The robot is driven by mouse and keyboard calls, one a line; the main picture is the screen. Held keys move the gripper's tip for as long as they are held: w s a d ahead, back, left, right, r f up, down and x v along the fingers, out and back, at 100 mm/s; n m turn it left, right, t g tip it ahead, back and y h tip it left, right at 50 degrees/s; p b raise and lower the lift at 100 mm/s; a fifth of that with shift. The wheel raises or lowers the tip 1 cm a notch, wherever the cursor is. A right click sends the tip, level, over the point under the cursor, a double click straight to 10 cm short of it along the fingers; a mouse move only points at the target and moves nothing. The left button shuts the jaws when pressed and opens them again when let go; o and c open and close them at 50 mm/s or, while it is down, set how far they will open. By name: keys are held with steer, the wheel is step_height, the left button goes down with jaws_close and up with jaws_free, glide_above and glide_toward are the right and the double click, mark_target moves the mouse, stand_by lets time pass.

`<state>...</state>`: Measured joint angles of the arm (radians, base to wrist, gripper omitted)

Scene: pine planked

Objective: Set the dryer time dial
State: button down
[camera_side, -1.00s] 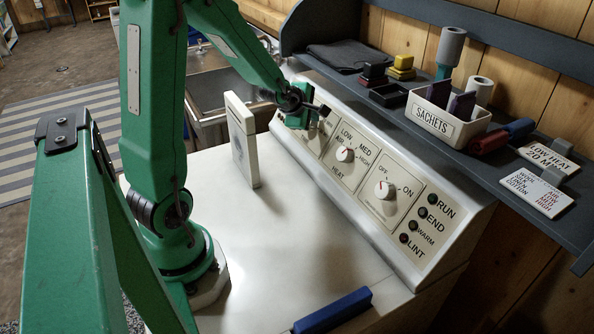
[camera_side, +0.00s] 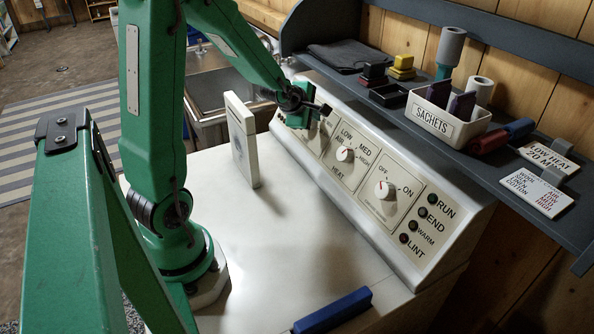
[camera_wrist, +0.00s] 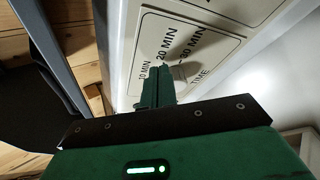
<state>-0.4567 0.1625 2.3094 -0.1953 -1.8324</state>
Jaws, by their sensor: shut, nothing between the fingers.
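The dryer's time dial shows in the wrist view as a pale knob (camera_wrist: 187,70), partly covered by my fingers. The time plate (camera_wrist: 205,45) around it reads 10 MIN, 20 MIN, 30 MIN and TIME. My gripper (camera_side: 318,109) is shut and empty at the far left end of the sloped control panel (camera_side: 421,251), hiding most of the time dial in the side view. In the wrist view the shut fingers (camera_wrist: 154,84) are beside the dial; I cannot tell whether they touch it. A card (camera_side: 547,159) on the shelf reads LOW HEAT 20 MIN.
The heat dial (camera_side: 345,154) and the off/on dial (camera_side: 385,190) are nearer along the panel. A white upright box (camera_side: 242,140) stands on the dryer top by my arm. A sachets bin (camera_side: 434,124) sits on the shelf. A blue bar (camera_side: 333,310) lies at the front.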

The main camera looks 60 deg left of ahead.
steer(key=s+r, duration=0.3)
steer(key=s, duration=0.2)
stand_by(0.6)
steer(key=shift+s, duration=0.15)
steer(key=shift+s+r+y, duration=0.2)
steer(key=shift+s+y, duration=0.1)
steer(key=shift+s, duration=0.1)
steer(key=shift+w, duration=0.1)
steer(key=shift+w+f, duration=0.6)
steer(key=shift+w, duration=0.4)
steer(key=shift+w+f, duration=0.55)
steer(key=shift+w, duration=0.4)
steer(key=shift+w+f, duration=0.6)
steer(key=shift+w, duration=0.4)
